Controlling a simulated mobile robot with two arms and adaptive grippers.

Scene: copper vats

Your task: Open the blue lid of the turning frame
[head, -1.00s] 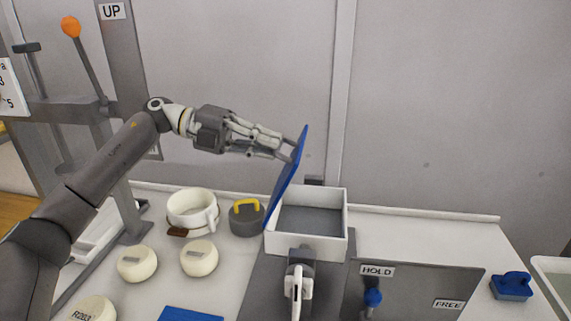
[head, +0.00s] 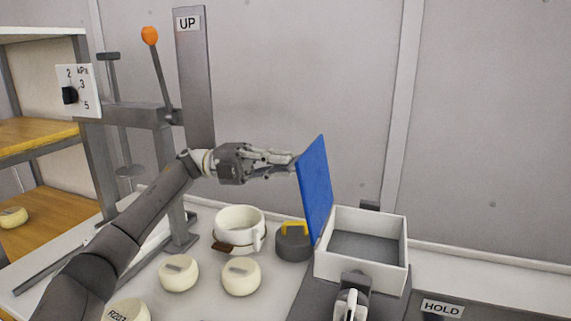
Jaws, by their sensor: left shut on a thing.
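The blue lid (head: 316,188) stands raised, roughly upright, along the left edge of the white open-topped box of the turning frame (head: 385,275). Its broad face shows, and the box's grey inside is open to view. My left gripper (head: 292,163) comes in from the left and is shut on the lid's upper left edge. Its fingertips are partly hidden at the lid. My right gripper is not in view.
A dark clamp with a white handle (head: 349,305) is in front of the box. A grey weight with a yellow handle (head: 293,245), a white cup (head: 238,226) and several cream rounds (head: 241,277) stand left of it. A press with an orange-knobbed lever (head: 149,36) rises behind my arm.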

